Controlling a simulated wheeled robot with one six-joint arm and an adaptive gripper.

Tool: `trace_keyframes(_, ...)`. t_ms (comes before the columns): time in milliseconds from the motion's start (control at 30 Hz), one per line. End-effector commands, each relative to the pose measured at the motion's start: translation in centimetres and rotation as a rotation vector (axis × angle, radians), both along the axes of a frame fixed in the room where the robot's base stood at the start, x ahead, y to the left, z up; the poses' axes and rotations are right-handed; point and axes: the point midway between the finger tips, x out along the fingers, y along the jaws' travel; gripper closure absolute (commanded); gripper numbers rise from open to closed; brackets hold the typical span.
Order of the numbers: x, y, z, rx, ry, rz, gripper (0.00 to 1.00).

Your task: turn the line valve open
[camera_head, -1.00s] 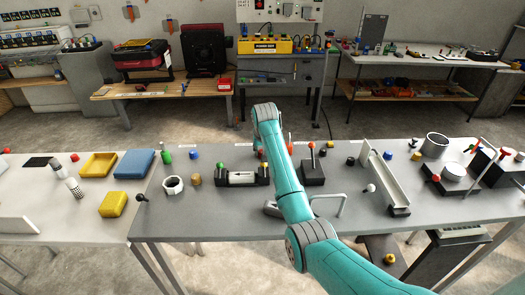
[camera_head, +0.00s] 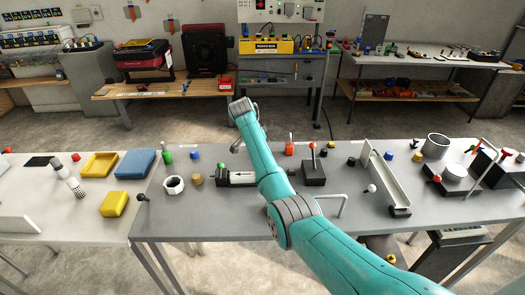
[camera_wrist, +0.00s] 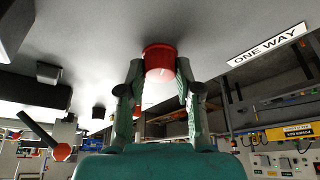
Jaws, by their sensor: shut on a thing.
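My gripper (camera_wrist: 158,84) is shut on a red round piece (camera_wrist: 158,60) in the wrist view, with a finger on each side. The picture there is upside down, and whether the piece touches the grey tabletop is hard to tell. In the head view my arm hides most of the gripper and the red piece. A black block (camera_head: 314,176) with an upright lever and red ball stands to the right of my arm. A black-ended fixture with a pale arrow-marked middle (camera_head: 240,178) lies left of it, partly hidden. Which of these is the line valve is not clear.
A "ONE WAY" label (camera_wrist: 267,44) shows near the red piece. An orange-red piece (camera_head: 291,148) and a sloped channel (camera_head: 385,180) are to the right.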

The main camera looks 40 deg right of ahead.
Motion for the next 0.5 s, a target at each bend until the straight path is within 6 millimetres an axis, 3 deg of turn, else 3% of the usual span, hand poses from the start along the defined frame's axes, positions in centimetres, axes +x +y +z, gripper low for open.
trace_keyframes(500, 0.17, 0.06, 0.00, 0.001, 0.002, -0.354, 1.00)
